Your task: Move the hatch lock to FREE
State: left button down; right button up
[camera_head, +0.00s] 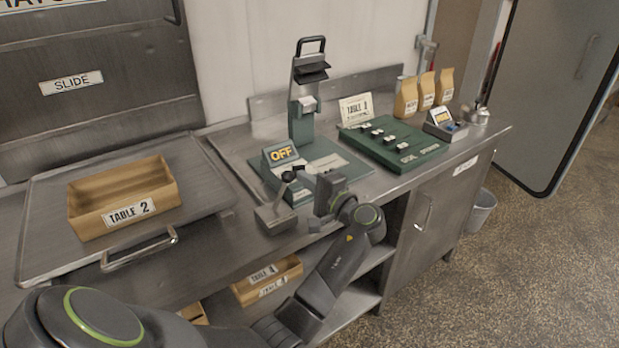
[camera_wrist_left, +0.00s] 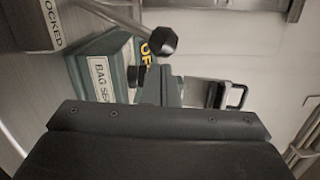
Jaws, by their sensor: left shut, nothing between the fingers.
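The hatch lock (camera_head: 275,218) is a small metal box at the counter's front edge, with a lever ending in a black knob (camera_head: 288,177). In the left wrist view the lever's black knob (camera_wrist_left: 162,41) is close, and a label reading "OCKED" (camera_wrist_left: 52,22), its start cut off, shows at the upper left. My left gripper (camera_head: 322,188) is shut and empty, just right of the lever. In the left wrist view a gap shows between the knob and my dark gripper body (camera_wrist_left: 160,125). Any FREE marking is not visible. My right gripper is not in view.
A green bag sealer (camera_head: 322,158) with an OFF display stands behind the lock. A tan TABLE 2 box (camera_head: 122,205) sits on a metal tray (camera_head: 45,262) at left. A green order board (camera_head: 400,150) and paper bags (camera_head: 407,97) stand to the right. Boxes (camera_head: 267,281) sit on the shelf below.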

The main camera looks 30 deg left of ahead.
aim_at(290, 173)
pick_arm(q)
jog(key=shift+s+a+r+n, duration=0.15)
jog(key=shift+s+r+n, duration=0.2)
jog(key=shift+n, duration=0.15)
jog(key=shift+s+a+r+n+b, duration=0.2)
jog(key=shift+s+r+n+b, duration=0.1)
jog(key=shift+s+n, duration=0.2)
jog(key=shift+s+a+r+n+b, duration=0.15)
jog(key=shift+s+r+n+b, duration=0.1)
jog(key=shift+s+n, duration=0.25)
jog(key=s+a+n+h+b, duration=0.1)
jog(key=s+a+n+b, duration=0.2)
jog(key=s+n, duration=0.4)
jog(key=shift+r+n, duration=0.45)
jog(key=shift+n, duration=0.15)
